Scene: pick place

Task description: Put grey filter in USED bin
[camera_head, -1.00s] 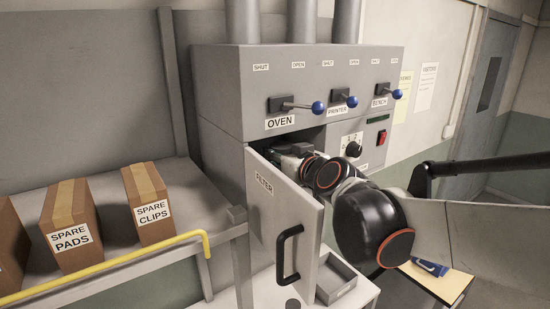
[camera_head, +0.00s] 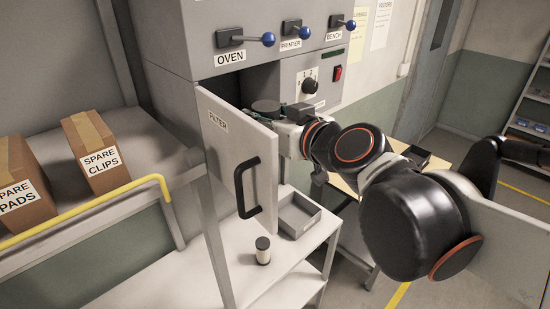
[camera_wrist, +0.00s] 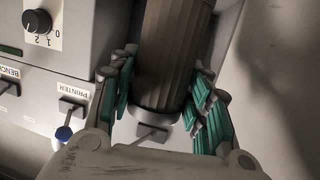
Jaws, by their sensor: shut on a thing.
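My gripper (camera_wrist: 160,105) is shut on the grey filter (camera_wrist: 170,55), a pleated grey cylinder with a lighter end cap, between its green finger pads in the wrist view. In the head view my gripper (camera_head: 280,115) is at the cabinet opening behind the open FILTER door (camera_head: 238,165), which hides part of it. The held filter is hard to make out there. A grey open tray (camera_head: 312,232) stands on the white table below the door; no label shows on it. A dark open tray (camera_head: 417,154) is further right. I cannot read USED on either.
The cabinet (camera_head: 185,45) has blue-knobbed levers and a dial. SPARE CLIPS (camera_head: 93,150) and SPARE PADS (camera_head: 20,185) boxes stand on the left shelf behind a yellow rail (camera_head: 95,212).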

